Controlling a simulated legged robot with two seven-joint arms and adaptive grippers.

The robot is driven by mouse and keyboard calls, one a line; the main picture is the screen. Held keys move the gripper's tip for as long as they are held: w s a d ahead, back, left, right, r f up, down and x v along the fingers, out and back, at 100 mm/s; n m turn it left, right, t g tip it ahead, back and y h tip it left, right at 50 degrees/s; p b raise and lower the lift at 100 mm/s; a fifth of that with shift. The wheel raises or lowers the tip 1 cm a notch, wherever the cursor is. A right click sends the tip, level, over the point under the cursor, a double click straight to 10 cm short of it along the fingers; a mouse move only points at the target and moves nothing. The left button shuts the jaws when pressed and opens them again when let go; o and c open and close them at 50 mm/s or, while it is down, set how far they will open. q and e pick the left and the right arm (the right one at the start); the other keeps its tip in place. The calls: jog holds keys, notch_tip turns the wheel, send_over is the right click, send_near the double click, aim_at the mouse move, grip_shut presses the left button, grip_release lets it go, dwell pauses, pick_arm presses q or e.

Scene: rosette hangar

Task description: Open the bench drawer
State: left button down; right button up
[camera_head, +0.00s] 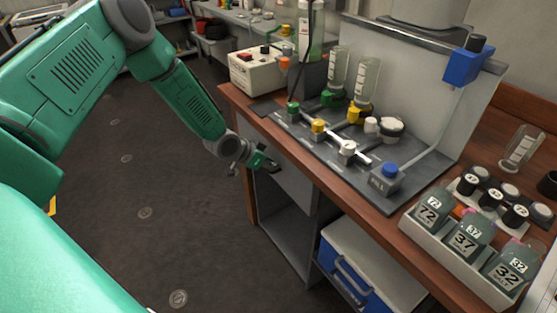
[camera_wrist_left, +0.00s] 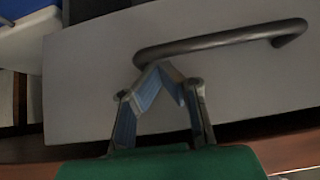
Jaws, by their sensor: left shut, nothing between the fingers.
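The bench drawer has a plain pale grey front (camera_wrist_left: 85,80) that fills much of the left wrist view. It also shows in the head view (camera_head: 292,188), just under the bench top. Its dark bar handle (camera_wrist_left: 225,38) runs across the front in the left wrist view. My left gripper (camera_wrist_left: 160,68) is shut and empty, its fingertips meeting in a point right at one end of the handle. I cannot tell whether they touch it. In the head view my left gripper (camera_head: 268,163) is at the bench's front edge, hiding the handle. My right gripper is out of view.
The wooden bench top (camera_head: 405,218) carries a dark valve board (camera_head: 335,160), a white control box (camera_head: 257,72) and a rack of labelled bottles (camera_head: 450,258). Below are an open cabinet bay (camera_head: 285,235) and a blue-and-white cooler (camera_head: 365,262). The floor to the left is clear.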

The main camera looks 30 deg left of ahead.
pick_arm(q)
jog(key=s+a+p, duration=0.2)
jog(key=s+a, duration=0.2)
jog(key=s, duration=0.6)
jog(key=s+a+p, duration=0.3)
jog(key=s+a, duration=0.2)
jog(key=s, duration=0.5)
jog(key=s+a+p, duration=0.3)
jog(key=s+a, duration=0.2)
jog(key=s, duration=0.5)
jog(key=shift+s+f, duration=0.2)
jog(key=shift+f, duration=0.15)
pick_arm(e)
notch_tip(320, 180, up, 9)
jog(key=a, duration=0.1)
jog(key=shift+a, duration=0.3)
pick_arm(q)
jog(key=shift+a, duration=0.1)
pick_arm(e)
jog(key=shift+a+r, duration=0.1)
